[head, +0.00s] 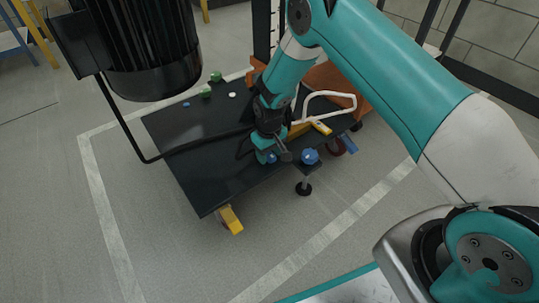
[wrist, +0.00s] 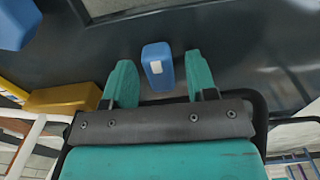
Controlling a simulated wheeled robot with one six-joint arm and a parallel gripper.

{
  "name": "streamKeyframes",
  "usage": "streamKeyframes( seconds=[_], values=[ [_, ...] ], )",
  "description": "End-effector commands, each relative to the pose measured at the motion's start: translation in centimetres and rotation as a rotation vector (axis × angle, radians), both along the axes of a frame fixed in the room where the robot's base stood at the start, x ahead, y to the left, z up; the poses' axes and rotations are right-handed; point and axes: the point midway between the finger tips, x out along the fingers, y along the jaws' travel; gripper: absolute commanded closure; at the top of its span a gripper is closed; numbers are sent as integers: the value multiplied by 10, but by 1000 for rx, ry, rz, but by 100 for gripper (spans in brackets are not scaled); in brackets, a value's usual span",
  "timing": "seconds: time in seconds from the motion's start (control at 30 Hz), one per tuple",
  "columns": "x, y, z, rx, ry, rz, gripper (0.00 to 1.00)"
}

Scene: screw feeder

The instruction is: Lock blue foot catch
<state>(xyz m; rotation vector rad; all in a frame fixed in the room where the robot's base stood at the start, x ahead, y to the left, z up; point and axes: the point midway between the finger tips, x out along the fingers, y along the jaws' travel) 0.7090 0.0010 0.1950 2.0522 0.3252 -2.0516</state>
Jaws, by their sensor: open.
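My gripper (head: 266,152) is at the right part of the dark cart deck in the head view, pointing down. In the wrist view its two teal fingers (wrist: 159,80) are apart. A blue block (wrist: 158,62) with a small white patch stands between them, with a gap on each side. It looks like the blue foot catch; a blue bit (head: 271,158) shows beside my gripper in the head view. A round blue knob (head: 310,157) sits at the deck's edge, above a foot with a black pad (head: 304,188). Whether the fingers touch the block is not clear.
The dark deck (head: 190,150) is mostly bare. A yellow block (head: 322,127) and white tubular frame (head: 325,98) stand close right of my gripper. A yellow pedal (head: 231,219) is at the near corner. A black cylinder (head: 150,50) and cable hang upper left.

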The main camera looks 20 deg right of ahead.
Motion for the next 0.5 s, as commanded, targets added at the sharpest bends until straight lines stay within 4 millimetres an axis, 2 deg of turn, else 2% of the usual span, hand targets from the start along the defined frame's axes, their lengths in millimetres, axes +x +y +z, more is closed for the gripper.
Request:
streamKeyframes(
  seconds=[0.17,0.27,0.4,0.5],
  values=[
    [0,0,1,0,0,0,48],
    [0,0,0,0,0,0,66],
    [0,0,1,0,0,0,97],
    [0,0,1,0,0,-1,97]
  ],
)
